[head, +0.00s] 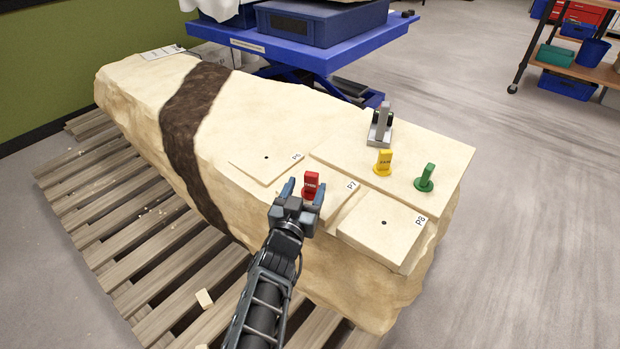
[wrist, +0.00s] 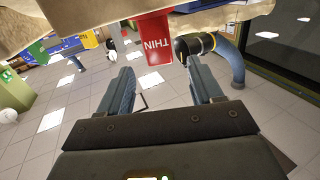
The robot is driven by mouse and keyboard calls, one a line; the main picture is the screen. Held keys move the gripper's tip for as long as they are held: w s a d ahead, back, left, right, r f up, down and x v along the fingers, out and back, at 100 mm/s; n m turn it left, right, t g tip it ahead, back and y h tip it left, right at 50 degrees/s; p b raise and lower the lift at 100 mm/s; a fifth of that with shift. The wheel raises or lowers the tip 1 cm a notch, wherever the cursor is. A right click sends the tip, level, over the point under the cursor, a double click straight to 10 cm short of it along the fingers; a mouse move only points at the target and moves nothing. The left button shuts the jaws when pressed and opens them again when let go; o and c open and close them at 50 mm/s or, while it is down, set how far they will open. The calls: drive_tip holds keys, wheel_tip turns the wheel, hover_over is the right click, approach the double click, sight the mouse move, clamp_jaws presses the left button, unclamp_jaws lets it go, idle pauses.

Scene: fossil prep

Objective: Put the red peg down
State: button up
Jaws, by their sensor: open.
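The red peg (head: 311,185) stands upright at the pad labelled P7 (head: 337,196) on the pale block. Its foot is mostly hidden behind my gripper in the head view. In the wrist view the red peg (wrist: 155,42), marked THIN, appears upside down. My gripper (head: 303,191) is open at the peg, its fingers apart on either side. In the wrist view the peg lies between and just beyond the fingertips (wrist: 160,68), with clear space on both sides and no visible contact.
Pads P6 (head: 283,166) and P8 (head: 365,233) each show an empty dark hole. A yellow peg (head: 384,162), a green peg (head: 425,177) and a grey device (head: 380,126) stand on the block's right part. A blue lift table (head: 300,55) stands behind.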

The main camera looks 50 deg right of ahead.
drive_tip(key=v, duration=0.6)
drive_tip(key=shift+s+a, duration=0.15)
drive_tip(key=shift+a, duration=0.1)
